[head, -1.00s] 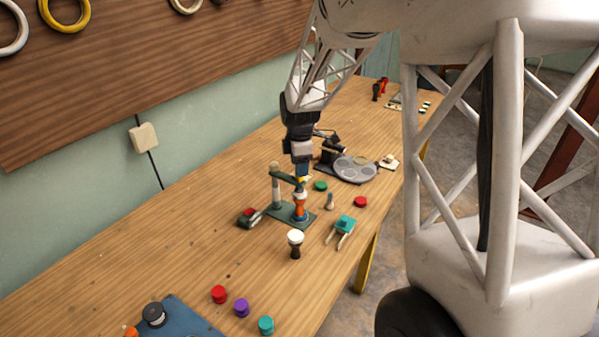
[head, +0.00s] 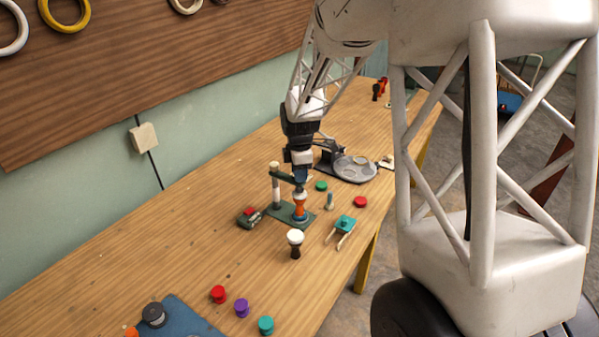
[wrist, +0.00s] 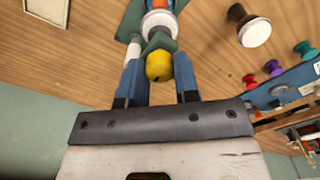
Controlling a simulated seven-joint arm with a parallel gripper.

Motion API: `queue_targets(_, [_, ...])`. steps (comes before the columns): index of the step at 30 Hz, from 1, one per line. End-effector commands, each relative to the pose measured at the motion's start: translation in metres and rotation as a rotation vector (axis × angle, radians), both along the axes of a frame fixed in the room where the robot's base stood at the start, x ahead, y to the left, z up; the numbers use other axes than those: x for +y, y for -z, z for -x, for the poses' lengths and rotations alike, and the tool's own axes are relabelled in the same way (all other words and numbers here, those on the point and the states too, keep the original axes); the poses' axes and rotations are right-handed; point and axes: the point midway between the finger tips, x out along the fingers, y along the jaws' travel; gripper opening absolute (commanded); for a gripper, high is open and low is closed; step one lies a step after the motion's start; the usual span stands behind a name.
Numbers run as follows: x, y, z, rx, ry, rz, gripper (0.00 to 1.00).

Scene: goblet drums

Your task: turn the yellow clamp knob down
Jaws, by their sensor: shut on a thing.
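The yellow clamp knob (wrist: 159,67) sits between the two blue fingers of my gripper (wrist: 159,78) in the wrist view. My gripper is shut on the knob. In the head view my gripper (head: 301,182) is over the green clamp stand (head: 283,210), pointing down at the clamp arm, and it hides the knob. An orange-and-white goblet drum (head: 300,208) stands upright on the stand's base under the clamp. It shows partly beyond the knob in the wrist view (wrist: 158,22).
A dark goblet drum with a white head (head: 295,243) stands in front of the stand.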

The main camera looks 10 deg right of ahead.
Motion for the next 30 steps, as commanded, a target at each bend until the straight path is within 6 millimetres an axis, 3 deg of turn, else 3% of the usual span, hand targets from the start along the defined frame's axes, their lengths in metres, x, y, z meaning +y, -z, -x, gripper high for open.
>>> queue_targets(14, [0.0, -0.0004, -0.0003, -0.001, 0.087, 0.0, 0.05])
queue_targets(30, [0.0, -0.0007, -0.0004, -0.001, 0.516, 0.0, 0.05])
